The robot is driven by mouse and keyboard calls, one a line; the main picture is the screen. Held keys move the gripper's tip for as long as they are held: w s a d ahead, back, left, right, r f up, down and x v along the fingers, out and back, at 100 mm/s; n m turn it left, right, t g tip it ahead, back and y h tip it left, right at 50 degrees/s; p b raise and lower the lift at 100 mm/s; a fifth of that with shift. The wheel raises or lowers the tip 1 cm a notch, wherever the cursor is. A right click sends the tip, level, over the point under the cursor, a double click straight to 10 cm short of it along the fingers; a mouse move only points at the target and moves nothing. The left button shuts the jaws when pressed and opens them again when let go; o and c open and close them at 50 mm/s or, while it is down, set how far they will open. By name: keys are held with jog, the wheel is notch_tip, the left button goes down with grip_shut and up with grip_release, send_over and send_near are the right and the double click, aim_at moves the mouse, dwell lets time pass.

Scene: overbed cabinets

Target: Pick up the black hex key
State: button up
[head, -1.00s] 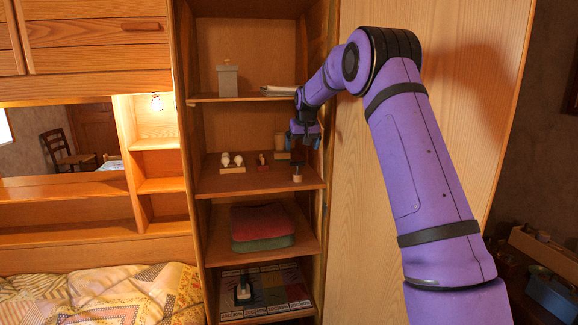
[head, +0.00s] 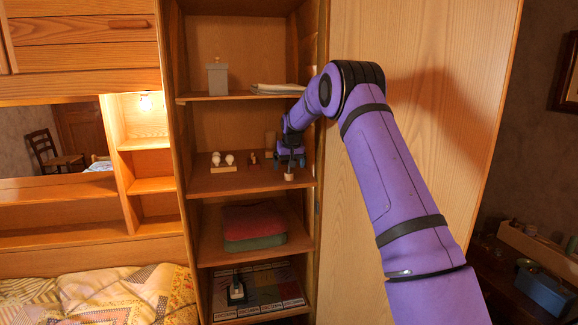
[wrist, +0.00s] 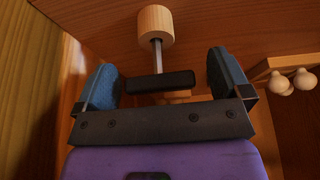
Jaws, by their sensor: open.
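The black hex key (wrist: 160,83) shows in the wrist view as a black crossbar handle on a thin grey shaft. The shaft runs to a pale wooden cylinder (wrist: 155,25), which also shows in the head view (head: 289,177) near the right front of the middle shelf. My gripper (wrist: 163,72) is open, with its blue fingers on either side of the black handle. A gap shows between the handle and each finger. In the head view my gripper (head: 290,161) is just above the wooden cylinder and hides most of the key.
A wooden stand with pale round knobs (head: 223,161) and a small reddish item (head: 252,159) stand left on the same shelf (head: 225,185). The upper shelf (head: 235,97) is overhead, and the cabinet's right wall (head: 310,150) is close beside my gripper.

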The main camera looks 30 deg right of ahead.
jog(key=shift+x, duration=0.9)
jog(key=c, duration=1.1)
jog(key=shift+r, duration=0.15)
